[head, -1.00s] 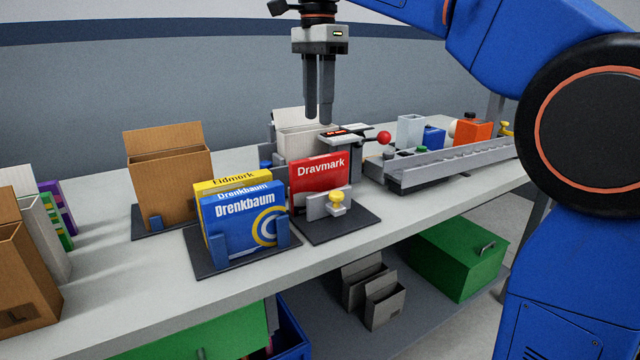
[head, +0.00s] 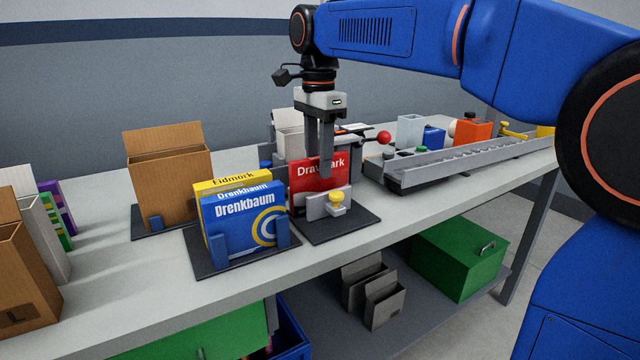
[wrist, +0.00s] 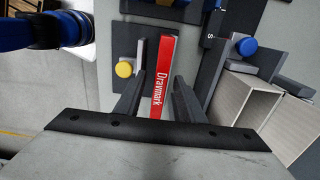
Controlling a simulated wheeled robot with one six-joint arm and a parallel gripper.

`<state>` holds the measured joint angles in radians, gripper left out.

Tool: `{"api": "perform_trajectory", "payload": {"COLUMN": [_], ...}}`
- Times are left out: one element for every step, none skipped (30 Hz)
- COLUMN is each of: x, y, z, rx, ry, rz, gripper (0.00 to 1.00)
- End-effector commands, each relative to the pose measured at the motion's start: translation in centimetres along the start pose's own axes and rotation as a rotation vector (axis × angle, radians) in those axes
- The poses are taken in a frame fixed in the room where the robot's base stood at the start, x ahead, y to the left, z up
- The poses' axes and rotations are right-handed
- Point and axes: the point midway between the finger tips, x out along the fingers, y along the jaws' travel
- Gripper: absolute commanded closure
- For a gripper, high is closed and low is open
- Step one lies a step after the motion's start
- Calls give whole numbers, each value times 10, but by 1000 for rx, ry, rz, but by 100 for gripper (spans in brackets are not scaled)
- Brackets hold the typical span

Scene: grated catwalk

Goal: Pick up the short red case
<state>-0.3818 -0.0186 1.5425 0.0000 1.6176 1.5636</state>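The short red case (head: 308,177), labelled "Dravmark", stands upright on a dark base plate in the head view, behind a grey block with a yellow knob. My gripper (head: 325,172) points straight down over it, and a finger covers part of its label. In the wrist view the red case's top edge (wrist: 163,80) lies between the two separated fingers of my gripper (wrist: 160,85). Gaps show between the case and both fingers. The gripper is open and not closed on the case.
Blue and yellow boxes (head: 238,222) stand in a holder just left of the red case. An open cardboard box (head: 168,175) is farther left. A grey channel rail (head: 455,162) and a red-knobbed device (head: 383,137) are on the right. A yellow knob (wrist: 124,69) sits close beside one finger.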

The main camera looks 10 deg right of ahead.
Motion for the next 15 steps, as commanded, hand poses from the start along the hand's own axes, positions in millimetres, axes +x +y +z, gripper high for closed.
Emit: {"api": "perform_trajectory", "payload": {"x": [2, 2, 2, 2, 2, 2, 2, 2, 2, 2, 2, 2, 2, 2, 2], "y": [0, 0, 0, 0, 0, 0, 0, 0, 0, 0, 0, 0, 0, 0, 0], "z": [0, 0, 0, 0, 0, 0, 0, 0, 0, 0, 0, 0, 0, 0, 0], "rx": [0, 0, 0, 0, 0, 0, 0, 0, 0, 0, 0, 0, 0, 0, 0], "ry": [0, 0, 0, 0, 0, 0, 0, 0, 0, 0, 0, 0, 0, 0, 0], "rz": [0, 0, 0, 0, 0, 0, 0, 0, 0, 0, 0, 0, 0, 0, 0], "gripper": [64, 64, 64, 64, 64, 64, 64, 66, 76, 83, 90, 100, 100, 100, 100]}}
